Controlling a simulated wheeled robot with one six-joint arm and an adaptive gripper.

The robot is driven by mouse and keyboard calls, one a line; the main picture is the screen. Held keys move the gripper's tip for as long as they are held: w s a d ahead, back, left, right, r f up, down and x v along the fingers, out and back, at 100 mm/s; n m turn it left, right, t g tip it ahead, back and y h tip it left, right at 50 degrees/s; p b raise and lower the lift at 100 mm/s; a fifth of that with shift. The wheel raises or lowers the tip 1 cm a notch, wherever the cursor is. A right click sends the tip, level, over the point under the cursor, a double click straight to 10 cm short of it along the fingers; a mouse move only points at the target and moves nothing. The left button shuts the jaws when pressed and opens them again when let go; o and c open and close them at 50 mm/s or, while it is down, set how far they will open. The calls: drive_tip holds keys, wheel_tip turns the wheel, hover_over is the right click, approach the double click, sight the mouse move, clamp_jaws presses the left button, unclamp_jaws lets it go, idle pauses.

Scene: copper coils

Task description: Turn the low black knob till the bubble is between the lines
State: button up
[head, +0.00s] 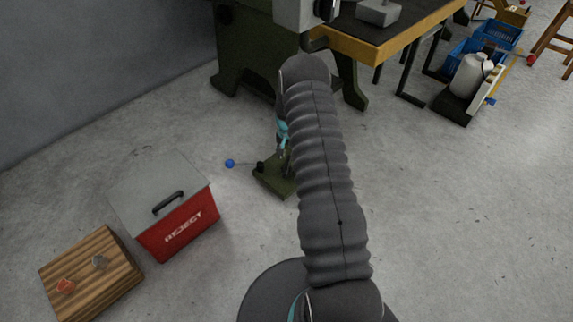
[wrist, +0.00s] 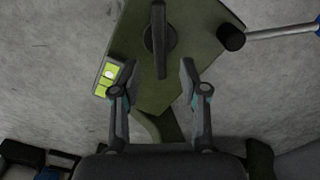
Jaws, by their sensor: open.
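The green base (wrist: 185,95) lies on the floor below my gripper (wrist: 158,65). A black knob (wrist: 160,40), a round disc with a raised bar across it, sits on the base. A yellow-green level vial (wrist: 101,90) with dark lines is at the base's left edge. Its pale bubble (wrist: 110,71) shows in the upper part; its exact place against the lines is too small to tell. In the head view my arm partly hides the base (head: 270,182).
A black post (wrist: 231,38) on the base carries a metal rod (wrist: 280,31) with a blue ball end (head: 229,163). A red REJECT box (head: 180,232) and wooden block (head: 110,285) stand to the left. A machine stand and workbench (head: 365,50) are behind.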

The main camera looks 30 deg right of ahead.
sight(287, 164)
wheel_tip(287, 164, down, 7)
drive_tip(key=shift+r, duration=0.1)
drive_tip(key=shift+c, duration=0.3)
clamp_jaws()
